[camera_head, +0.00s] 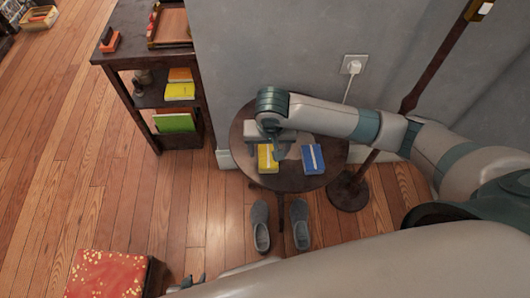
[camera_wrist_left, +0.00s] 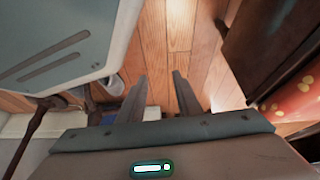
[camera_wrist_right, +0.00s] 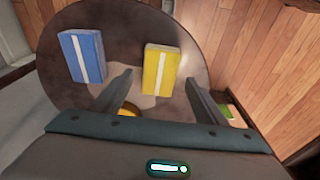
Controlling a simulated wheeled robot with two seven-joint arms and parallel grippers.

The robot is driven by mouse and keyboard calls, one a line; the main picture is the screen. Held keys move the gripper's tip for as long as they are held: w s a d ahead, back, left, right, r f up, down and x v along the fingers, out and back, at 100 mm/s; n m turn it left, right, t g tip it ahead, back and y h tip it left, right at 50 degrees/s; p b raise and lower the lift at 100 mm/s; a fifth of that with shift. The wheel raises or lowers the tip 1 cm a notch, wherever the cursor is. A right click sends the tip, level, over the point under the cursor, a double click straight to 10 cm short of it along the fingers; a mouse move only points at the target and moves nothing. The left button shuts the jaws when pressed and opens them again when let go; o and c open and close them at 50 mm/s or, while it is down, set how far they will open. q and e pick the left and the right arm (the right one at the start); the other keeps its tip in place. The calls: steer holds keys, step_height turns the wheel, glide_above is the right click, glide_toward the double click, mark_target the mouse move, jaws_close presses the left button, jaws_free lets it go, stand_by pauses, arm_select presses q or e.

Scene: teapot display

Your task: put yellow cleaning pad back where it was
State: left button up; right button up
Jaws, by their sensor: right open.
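The yellow cleaning pad (camera_head: 266,158), with a white stripe, lies on the round dark table (camera_head: 300,183). It also shows in the right wrist view (camera_wrist_right: 161,70), just beyond my fingertips. A blue pad (camera_head: 313,159) with a white stripe lies beside it, apart, and shows in the right wrist view (camera_wrist_right: 82,57). My right gripper (camera_wrist_right: 158,80) is open over the table by the yellow pad; no pad is seen gripped. My left gripper (camera_wrist_left: 160,76) is open and empty above the wooden floor; in the head view it (camera_head: 187,284) is partly hidden by my arm.
A dark shelf (camera_head: 155,101) with books stands left of the table. Grey slippers (camera_head: 260,227) are on the floor in front. A lamp stand (camera_head: 348,192) is right of the table. A red patterned stool (camera_head: 108,274) is at bottom left. A yellow rounded thing (camera_wrist_right: 128,109) is partly hidden.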

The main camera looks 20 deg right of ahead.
mark_target(268, 162)
arm_select(q)
steer(key=shift+w+d+r+t, duration=0.25)
steer(key=shift+w+d+t, duration=0.05)
steer(key=shift+w, duration=0.4)
arm_select(e)
step_height(268, 162, up, 8)
steer(key=s, duration=0.1)
steer(key=shift+a, duration=0.2)
arm_select(q)
steer(key=shift+s, duration=0.35)
arm_select(e)
steer(key=shift+s, duration=0.1)
